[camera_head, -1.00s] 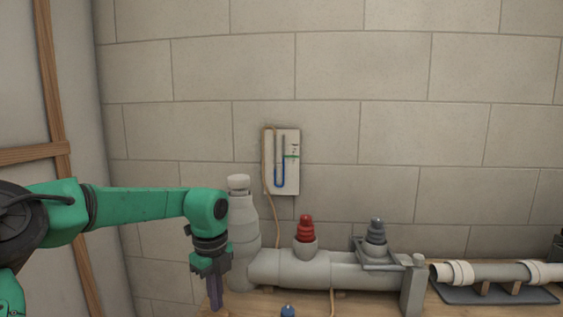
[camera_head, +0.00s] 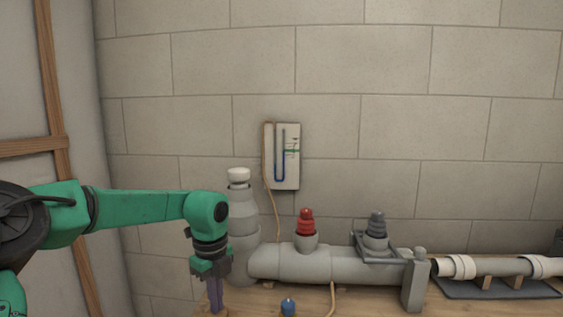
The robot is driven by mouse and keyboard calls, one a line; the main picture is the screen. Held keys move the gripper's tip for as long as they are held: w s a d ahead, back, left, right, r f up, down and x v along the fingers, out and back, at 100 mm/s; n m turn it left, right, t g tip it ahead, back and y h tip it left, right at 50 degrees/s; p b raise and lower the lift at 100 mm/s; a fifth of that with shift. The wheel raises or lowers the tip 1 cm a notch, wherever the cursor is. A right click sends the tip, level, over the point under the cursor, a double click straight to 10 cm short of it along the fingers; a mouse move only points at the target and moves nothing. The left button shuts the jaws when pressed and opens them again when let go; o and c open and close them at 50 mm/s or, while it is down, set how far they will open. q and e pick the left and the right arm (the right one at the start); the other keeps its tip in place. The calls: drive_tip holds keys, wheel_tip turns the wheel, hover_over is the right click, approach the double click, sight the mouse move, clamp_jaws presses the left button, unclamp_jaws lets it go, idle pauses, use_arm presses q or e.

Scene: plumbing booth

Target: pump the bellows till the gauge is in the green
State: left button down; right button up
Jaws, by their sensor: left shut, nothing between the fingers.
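The exact liquid level is too small to read against the green. My left gripper (camera_head: 217,307) points down at the lower left, in front of the upright grey pipe (camera_head: 242,222). Its fingers are shut with nothing between them. The bellows cannot be made out clearly; a wooden piece shows only partly at the bottom edge by the fingertips. My right gripper is out of view.
A horizontal grey pipe (camera_head: 338,264) lies along the bench, with a red stepped plug (camera_head: 306,223) and a dark grey one (camera_head: 376,228) on top. A small blue-topped piece (camera_head: 288,306) is in front. A separate pipe (camera_head: 504,267) rests on a dark mat at right.

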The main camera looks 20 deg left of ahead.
use_arm(q)
drive_tip(key=shift+f, duration=0.45)
drive_tip(key=shift+r+p, duration=1.1)
drive_tip(key=shift+r, duration=0.75)
drive_tip(key=shift+f, duration=0.1)
